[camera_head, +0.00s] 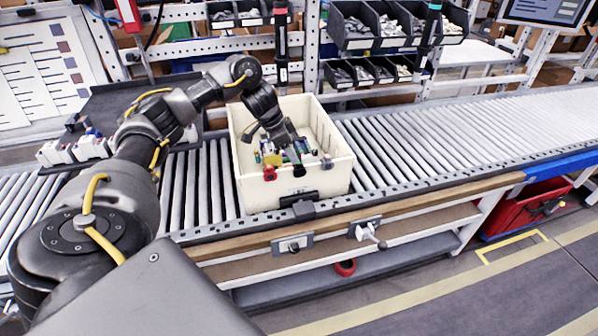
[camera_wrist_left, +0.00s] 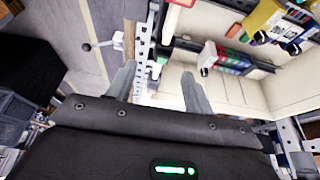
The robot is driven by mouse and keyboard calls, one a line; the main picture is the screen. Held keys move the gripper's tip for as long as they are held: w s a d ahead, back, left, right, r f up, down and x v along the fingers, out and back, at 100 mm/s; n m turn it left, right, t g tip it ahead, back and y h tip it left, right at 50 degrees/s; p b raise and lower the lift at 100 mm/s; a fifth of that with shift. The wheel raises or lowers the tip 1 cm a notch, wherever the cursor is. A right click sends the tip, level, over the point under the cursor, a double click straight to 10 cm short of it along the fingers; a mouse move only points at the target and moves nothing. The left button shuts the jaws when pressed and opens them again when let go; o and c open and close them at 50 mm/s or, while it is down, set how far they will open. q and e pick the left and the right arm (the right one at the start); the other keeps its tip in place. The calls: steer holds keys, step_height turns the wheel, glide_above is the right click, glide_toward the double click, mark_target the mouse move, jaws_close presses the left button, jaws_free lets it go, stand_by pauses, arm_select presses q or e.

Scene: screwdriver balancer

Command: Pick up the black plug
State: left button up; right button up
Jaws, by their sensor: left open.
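A cream bin (camera_head: 312,188) on the roller conveyor holds several small coloured parts: red, green, yellow, blue and dark ones. I cannot tell for sure which is the black plug; the dark parts are small and partly hidden by my gripper. My left gripper (camera_head: 292,153) reaches down into the bin among these parts. A row of coloured parts (camera_wrist_left: 232,60) lies beyond the right finger. More parts (camera_wrist_left: 280,22) show at the upper right. My right gripper is not in view.
The bin walls stand close around my left gripper. A black tray (camera_head: 108,103) and white parts (camera_head: 73,150) are at the left. Racks of black bins (camera_head: 370,28) stand behind. The conveyor (camera_head: 450,125) is clear to the right. A red crate (camera_head: 520,208) sits below.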

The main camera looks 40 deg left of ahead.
mark_target(299, 164)
arm_select(q)
steer(key=shift+x, duration=1.2)
steer(key=shift+w+f, duration=0.1)
steer(key=shift+f, duration=0.05)
steer(key=p+x, duration=0.2)
steer(key=x, duration=0.3)
steer(key=shift+w+a, duration=0.1)
jaws_close()
